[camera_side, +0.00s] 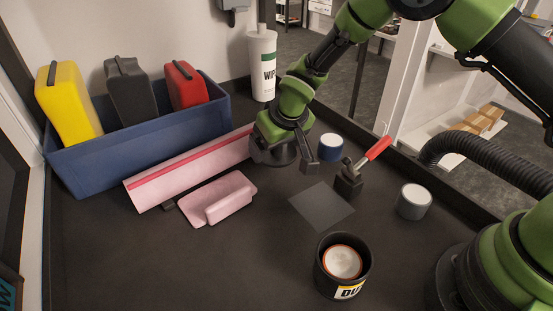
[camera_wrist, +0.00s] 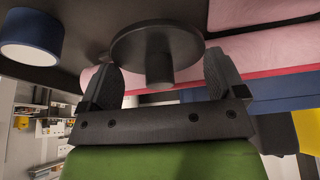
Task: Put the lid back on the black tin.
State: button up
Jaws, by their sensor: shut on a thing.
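The black tin (camera_side: 322,280) stands upright and open at the front of the bench, with a yellow label on its side. A pale round thing with an orange rim shows inside it. The lid, a dark round disc with a knob (camera_wrist: 158,45), is in the wrist view between my fingers. My gripper (camera_side: 290,160) is shut on the lid by its knob, at the back of the bench, away from the tin. The fingers (camera_wrist: 163,85) stand on either side of the knob in the wrist view. The side view does not show the lid clearly.
A blue jar (camera_side: 331,150), a red-handled clamp (camera_side: 348,183) and a grey jar (camera_side: 413,205) stand right of my gripper. Pink items (camera_side: 218,198), a blue bin (camera_side: 150,150) and a wipes bottle (camera_side: 262,70) are left and behind.

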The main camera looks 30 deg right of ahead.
jog(key=r, duration=0.4)
jog(key=shift+s+a+r, duration=0.25)
jog(key=shift+s+a, duration=0.1)
jog(key=shift+s, duration=0.05)
jog(key=s+a+r+m+g+h, duration=0.2)
jog(key=s+m, duration=0.6)
jog(key=s, duration=0.4)
jog(key=s+a+r+m+g+h, duration=0.2)
jog(key=s+m, duration=0.6)
jog(key=s, duration=0.4)
jog(key=shift+f, duration=3.2)
jog(key=shift+f, duration=0.2)
jog(key=o, duration=0.6)
jog(key=shift+r, duration=0.1)
